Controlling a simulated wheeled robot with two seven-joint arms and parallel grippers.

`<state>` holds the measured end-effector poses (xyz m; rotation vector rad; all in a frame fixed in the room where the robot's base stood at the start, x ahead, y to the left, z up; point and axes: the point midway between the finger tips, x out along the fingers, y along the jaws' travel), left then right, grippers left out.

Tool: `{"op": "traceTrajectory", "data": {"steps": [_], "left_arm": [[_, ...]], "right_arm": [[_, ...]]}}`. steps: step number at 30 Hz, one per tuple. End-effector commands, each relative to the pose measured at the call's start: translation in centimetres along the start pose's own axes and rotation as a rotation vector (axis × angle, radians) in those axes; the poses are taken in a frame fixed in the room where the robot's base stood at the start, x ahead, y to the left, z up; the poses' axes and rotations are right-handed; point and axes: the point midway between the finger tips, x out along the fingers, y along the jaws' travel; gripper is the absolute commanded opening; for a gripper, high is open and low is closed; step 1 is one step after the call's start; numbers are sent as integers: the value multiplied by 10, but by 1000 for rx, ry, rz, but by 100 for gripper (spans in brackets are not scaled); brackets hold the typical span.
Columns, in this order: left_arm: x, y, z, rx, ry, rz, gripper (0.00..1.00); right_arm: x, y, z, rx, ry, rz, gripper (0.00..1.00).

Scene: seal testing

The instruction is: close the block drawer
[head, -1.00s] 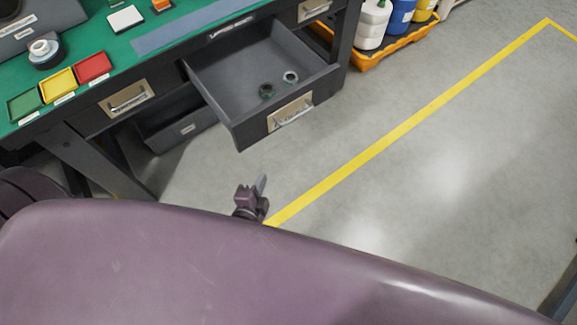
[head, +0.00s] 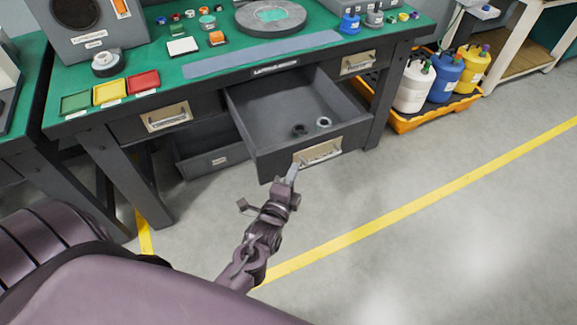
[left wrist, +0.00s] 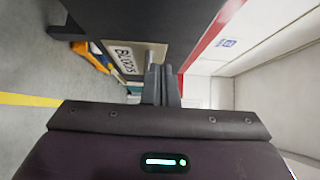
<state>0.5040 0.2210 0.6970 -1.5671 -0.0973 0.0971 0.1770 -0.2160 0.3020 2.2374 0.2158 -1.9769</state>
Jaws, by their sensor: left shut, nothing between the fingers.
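The open block drawer (head: 262,153) sticks out from the bench front in the head view. A dark ring (head: 299,130) and a grey ring (head: 323,122) lie inside it. Its front has a pale label plate with a metal handle (head: 319,153). In the left wrist view the label plate (left wrist: 124,58) reads like "BLOCKS", turned on its side. My left gripper (head: 292,172) is shut and empty, its tips near the left end of the handle. The closed fingers (left wrist: 161,86) show by the drawer front; I cannot tell whether they touch it. My right gripper is out of view.
A lower drawer (head: 210,158) stands partly open at left. Closed drawers show handles at left (head: 168,116) and right (head: 358,63). An orange tray (head: 405,123) with bottles stands on the floor right of the bench. The floor in front is clear, with a yellow line (head: 440,188).

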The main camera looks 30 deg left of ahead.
Motion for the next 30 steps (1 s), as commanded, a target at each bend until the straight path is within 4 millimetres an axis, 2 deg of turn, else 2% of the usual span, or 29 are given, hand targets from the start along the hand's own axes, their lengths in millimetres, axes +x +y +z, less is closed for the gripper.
{"op": "traceTrajectory", "data": {"steps": [6,23,30], "left_arm": [[15,0,16,-1,1,0,0],[20,0,22,1,1,0,0],[42,0,44,4,0,-2,0]], "right_arm": [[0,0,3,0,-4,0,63],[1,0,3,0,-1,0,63],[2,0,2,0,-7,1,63]]}}
